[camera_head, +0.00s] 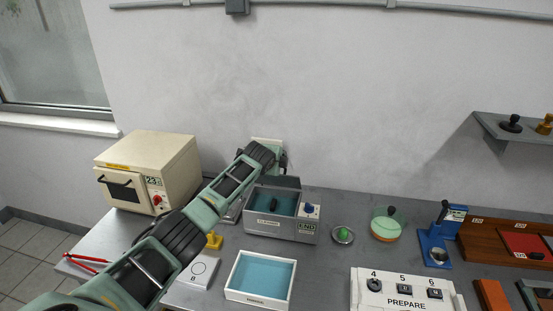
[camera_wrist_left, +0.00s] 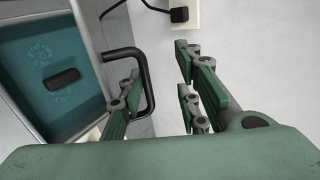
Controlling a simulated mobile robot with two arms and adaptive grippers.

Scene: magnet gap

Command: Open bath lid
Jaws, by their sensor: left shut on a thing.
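The grey bath (camera_head: 267,228) stands on the bench in the middle of the head view. Its lid (camera_head: 287,182) stands raised at the back edge, and the teal inside shows with a dark piece in it. In the left wrist view the teal inside (camera_wrist_left: 85,105) is at the left, and the lid's black handle (camera_wrist_left: 147,75) loops out beside a finger. My left gripper (camera_wrist_left: 160,95) is shut on the handle; the exact contact is hard to see. In the head view my arm hides part of the bench beside the bath. My right gripper is not in view.
A cream oven (camera_head: 150,170) stands left of the bath. A white tray with blue inside (camera_head: 260,275) and a white block (camera_head: 198,272) lie in front. A dish with a green piece (camera_head: 343,235) is at the right. The wall and a socket (camera_wrist_left: 215,15) are close behind.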

